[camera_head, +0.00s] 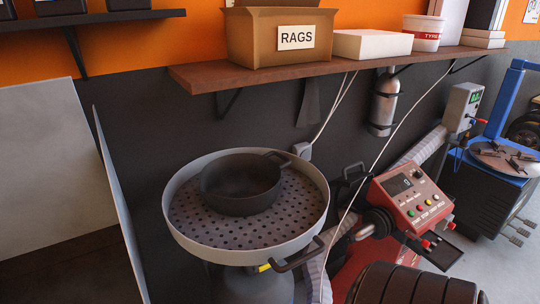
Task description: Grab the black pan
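The black pan (241,184) is a round, deep, dark vessel that appears empty. It sits upright, toward the back of a round grey basin (247,250) with a perforated plate. A small loop handle shows at the pan's upper right, close to the basin's rim. The pan's far-left side shows no handle. Neither of my grippers is in view, and nothing touches the pan from above.
A wooden shelf (210,76) with a RAGS box (270,36) overhangs behind the basin. A grey panel (117,190) stands close at left. A red machine (412,200), hanging cables and black ribbed tyres (415,285) crowd the right. Space directly above the pan is clear.

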